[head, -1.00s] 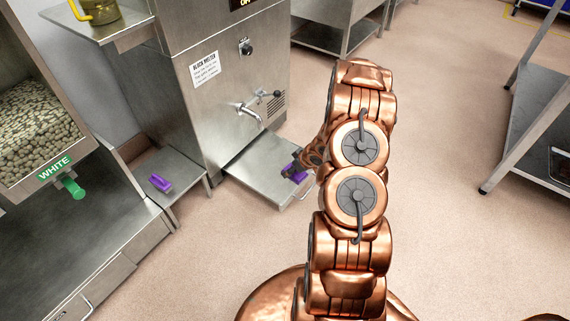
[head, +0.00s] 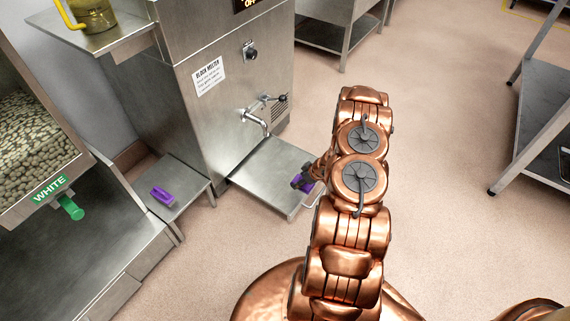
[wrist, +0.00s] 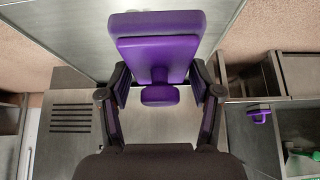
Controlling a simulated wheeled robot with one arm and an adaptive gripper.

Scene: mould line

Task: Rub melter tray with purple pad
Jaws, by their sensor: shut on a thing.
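The melter tray (head: 262,178) is a flat grey metal tray low at the front of the block melter, below its tap. My gripper (wrist: 159,84) is shut on the purple pad (wrist: 158,47), fingers on both sides of its knob-like handle. In the head view the purple pad (head: 304,183) shows at the tray's right front end, partly hidden by my gripper (head: 308,178) and arm. I cannot tell whether the pad touches the tray. A second purple pad (head: 161,195) lies on a small metal shelf left of the melter.
The block melter (head: 215,100) stands behind the tray, with its tap (head: 256,122) above it. A rack (head: 540,120) stands at the right. The floor between is clear.

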